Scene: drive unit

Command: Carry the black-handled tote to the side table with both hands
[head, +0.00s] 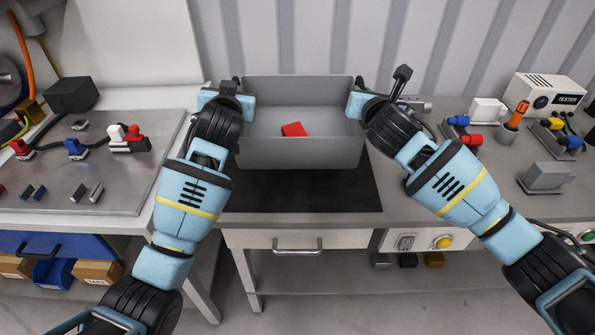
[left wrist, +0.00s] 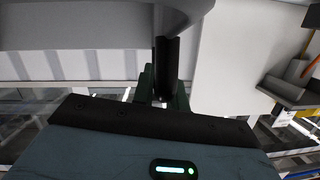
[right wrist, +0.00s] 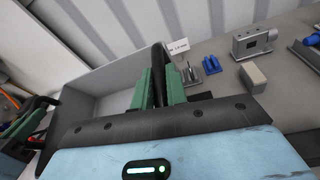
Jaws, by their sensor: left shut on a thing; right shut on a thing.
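The grey tote (head: 300,153) is an open box at the back middle of the bench, above or on a black mat (head: 300,192); I cannot tell whether it touches. A red block (head: 293,130) lies inside it. My left gripper (head: 238,88) is at the tote's left end, shut on a black handle (left wrist: 166,65) in the left wrist view. My right gripper (head: 358,92) is at the right end. In the right wrist view its green fingers (right wrist: 158,85) are shut on the other black handle (right wrist: 159,58). The fingertips are mostly hidden in the head view.
A grey panel (head: 90,185) with connectors lies on the left bench. On the right are a white tester box (head: 545,95), a screwdriver in a holder (head: 512,120) and a grey metal block (head: 545,176). A corrugated wall stands behind. A drawer (head: 300,241) is under the mat.

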